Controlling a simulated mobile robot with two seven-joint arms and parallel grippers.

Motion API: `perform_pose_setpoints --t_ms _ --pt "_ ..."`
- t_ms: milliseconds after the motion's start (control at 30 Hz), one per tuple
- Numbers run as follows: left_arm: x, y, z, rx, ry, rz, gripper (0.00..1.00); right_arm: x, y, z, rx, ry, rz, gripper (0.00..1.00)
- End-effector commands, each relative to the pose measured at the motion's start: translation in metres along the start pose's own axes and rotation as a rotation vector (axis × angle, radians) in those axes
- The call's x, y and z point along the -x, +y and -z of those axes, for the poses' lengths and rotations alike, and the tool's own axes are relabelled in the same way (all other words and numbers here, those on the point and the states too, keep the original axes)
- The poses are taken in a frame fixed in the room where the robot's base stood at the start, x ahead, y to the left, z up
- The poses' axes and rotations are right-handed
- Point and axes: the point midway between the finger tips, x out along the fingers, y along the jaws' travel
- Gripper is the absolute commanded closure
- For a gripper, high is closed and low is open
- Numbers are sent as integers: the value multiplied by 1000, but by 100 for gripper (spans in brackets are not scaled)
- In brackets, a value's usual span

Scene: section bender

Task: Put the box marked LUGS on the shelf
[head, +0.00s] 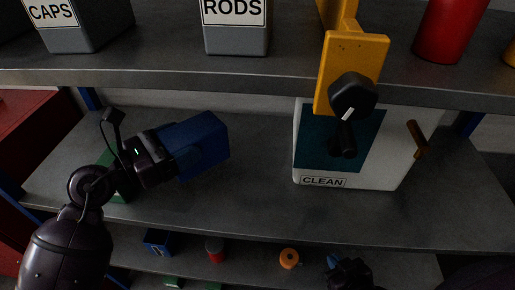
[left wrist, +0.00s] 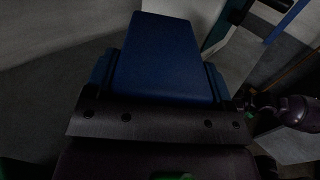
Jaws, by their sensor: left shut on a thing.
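My left gripper (head: 172,160) is shut on a blue box (head: 202,142) over the left part of the middle shelf (head: 240,205). No LUGS lettering shows on the faces I see. I cannot tell if the box touches the shelf board. In the left wrist view the blue box (left wrist: 170,60) fills the middle, held just beyond the gripper's dark edge. My right gripper (head: 348,272) is low at the bottom edge of the head view, dark and partly cut off; its jaws are unclear.
A white and teal CLEAN container (head: 400,150) stands right on the middle shelf, with a yellow, black-knobbed part (head: 352,65) before it. A green thing (head: 112,160) is behind my left gripper. Grey CAPS (head: 85,38) and RODS (head: 236,42) bins stand above. The shelf's middle is clear.

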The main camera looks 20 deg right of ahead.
Motion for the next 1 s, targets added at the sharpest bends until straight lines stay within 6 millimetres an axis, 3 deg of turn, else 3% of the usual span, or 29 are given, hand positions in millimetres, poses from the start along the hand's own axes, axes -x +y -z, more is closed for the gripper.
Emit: perform_pose_setpoints --t_ms 200,433,667,1000 --pt "0 0 3 1 -1 0 58 1 0 -4 -2 -7 -1 100" --pt "0 0 39 7 0 0 58 -3 -2 -19 -2 -30 1 100" --pt "0 0 56 2 0 0 58 -7 -2 -15 2 -19 4 100" --pt "0 0 99 3 -1 -1 58 -15 -3 -16 14 -18 12 100"
